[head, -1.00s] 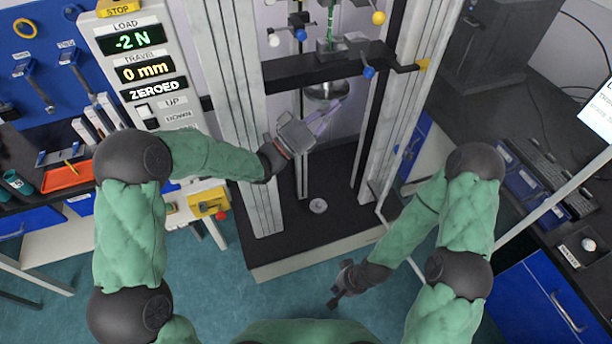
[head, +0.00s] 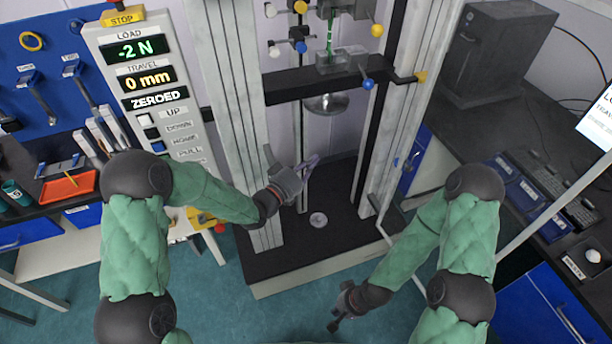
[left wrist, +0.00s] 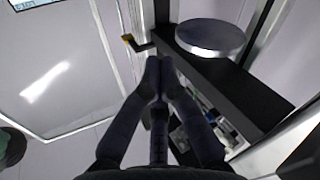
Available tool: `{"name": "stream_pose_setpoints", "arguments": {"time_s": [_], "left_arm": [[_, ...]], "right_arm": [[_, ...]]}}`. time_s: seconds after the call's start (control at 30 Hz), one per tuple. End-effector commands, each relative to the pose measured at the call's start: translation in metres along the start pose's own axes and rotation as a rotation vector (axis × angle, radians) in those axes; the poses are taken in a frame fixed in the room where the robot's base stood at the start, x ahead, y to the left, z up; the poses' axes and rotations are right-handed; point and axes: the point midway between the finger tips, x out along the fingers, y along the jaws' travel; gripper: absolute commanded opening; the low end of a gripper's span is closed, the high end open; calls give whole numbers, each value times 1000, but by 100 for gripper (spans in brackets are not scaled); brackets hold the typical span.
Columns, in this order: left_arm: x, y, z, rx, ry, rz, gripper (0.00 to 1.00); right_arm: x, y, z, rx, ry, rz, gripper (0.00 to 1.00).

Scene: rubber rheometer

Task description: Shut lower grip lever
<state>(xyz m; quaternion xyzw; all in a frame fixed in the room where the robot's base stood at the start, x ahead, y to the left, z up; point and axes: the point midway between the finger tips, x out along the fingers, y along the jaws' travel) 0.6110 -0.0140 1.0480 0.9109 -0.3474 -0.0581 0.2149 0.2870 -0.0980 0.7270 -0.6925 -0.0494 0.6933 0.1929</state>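The lower grip (head: 342,60) is a grey clamp on the black crosshead of the test frame. A lever with a blue ball (head: 368,85) sticks out from it toward the front right. A green specimen strip (head: 330,35) stands upright above the lower grip. My left gripper (head: 314,161) is below the crosshead, between the columns, clearly apart from the lever. In the left wrist view its fingers (left wrist: 160,72) meet at the tips with nothing visible between them. My right gripper (head: 334,326) hangs low in front of the machine base; its fingers are too small to judge.
The black crosshead (head: 285,88) spans the columns, with a round metal plate (head: 326,104) beneath it, also in the left wrist view (left wrist: 210,37). Other ball-ended levers, such as a yellow one (head: 377,30), sit higher up. A control panel (head: 150,75) stands left.

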Motion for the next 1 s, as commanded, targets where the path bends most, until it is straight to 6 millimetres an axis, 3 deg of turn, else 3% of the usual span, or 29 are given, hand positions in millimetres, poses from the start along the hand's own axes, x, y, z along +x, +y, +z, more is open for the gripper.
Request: {"name": "stream_pose_setpoints", "arguments": {"time_s": [0.2, 0.4, 1.0], "left_arm": [[-10, -18, 26, -21, -58, -67, 0], [-15, -26, 38, -30, -86, -98, 0], [-16, -28, 40, -32, -92, -105, 0]], "right_arm": [[4, 1, 0, 0, 0, 0, 0], [5, 2, 0, 0, 0, 0, 0], [5, 2, 0, 0, 0, 0, 0]]}}
